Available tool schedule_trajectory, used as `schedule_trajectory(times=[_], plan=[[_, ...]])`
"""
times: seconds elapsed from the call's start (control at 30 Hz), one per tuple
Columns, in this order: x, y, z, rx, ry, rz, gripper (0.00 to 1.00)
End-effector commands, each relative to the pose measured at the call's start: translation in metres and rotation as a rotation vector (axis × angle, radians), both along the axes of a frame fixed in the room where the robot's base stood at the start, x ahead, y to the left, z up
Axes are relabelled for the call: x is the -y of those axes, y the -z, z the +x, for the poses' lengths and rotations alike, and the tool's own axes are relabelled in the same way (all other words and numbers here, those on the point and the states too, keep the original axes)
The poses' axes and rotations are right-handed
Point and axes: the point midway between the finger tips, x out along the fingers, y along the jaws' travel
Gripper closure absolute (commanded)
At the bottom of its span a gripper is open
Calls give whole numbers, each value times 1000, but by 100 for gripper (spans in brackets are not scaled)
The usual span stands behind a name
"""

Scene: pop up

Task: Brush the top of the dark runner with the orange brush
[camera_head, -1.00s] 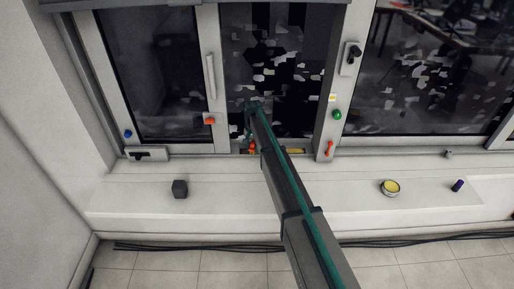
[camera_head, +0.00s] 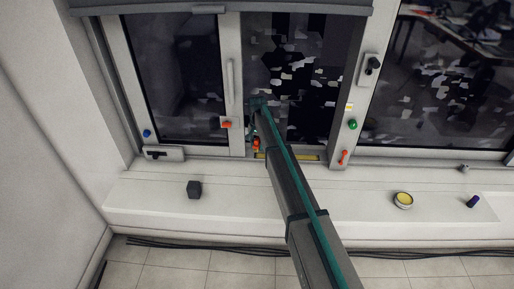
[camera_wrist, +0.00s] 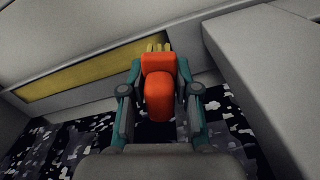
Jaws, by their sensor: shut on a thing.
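My gripper (camera_wrist: 160,102) is shut on the orange brush (camera_wrist: 159,85), with a finger on each side of its handle. The brush's pale yellow bristles (camera_wrist: 157,47) point away from the wrist, near the left yellow strip's end. In the head view the orange brush (camera_head: 256,144) is small and partly hidden at the bottom of the middle window opening, beside my arm. I cannot make out the dark runner for certain in either view. I cannot tell whether the bristles touch anything.
A yellow strip (camera_wrist: 90,70) lies along the frame by the brush. A pale block (camera_wrist: 270,75) stands close on the right in the wrist view. The sill holds a dark cube (camera_head: 194,189), a round yellow-topped tin (camera_head: 403,200) and a dark purple cylinder (camera_head: 473,201). Sill between is largely free.

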Motion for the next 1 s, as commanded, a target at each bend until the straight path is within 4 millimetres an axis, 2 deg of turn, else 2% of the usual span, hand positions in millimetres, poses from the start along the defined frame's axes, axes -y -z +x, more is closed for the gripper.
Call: schedule_trajectory(times=[0.1, 0.33, 1.0], plan=[[1, -14, 0, 1, 1, 0, 97], [3, -32, 0, 0, 3, 0, 97], [3, -34, 0, 0, 4, 0, 97]])
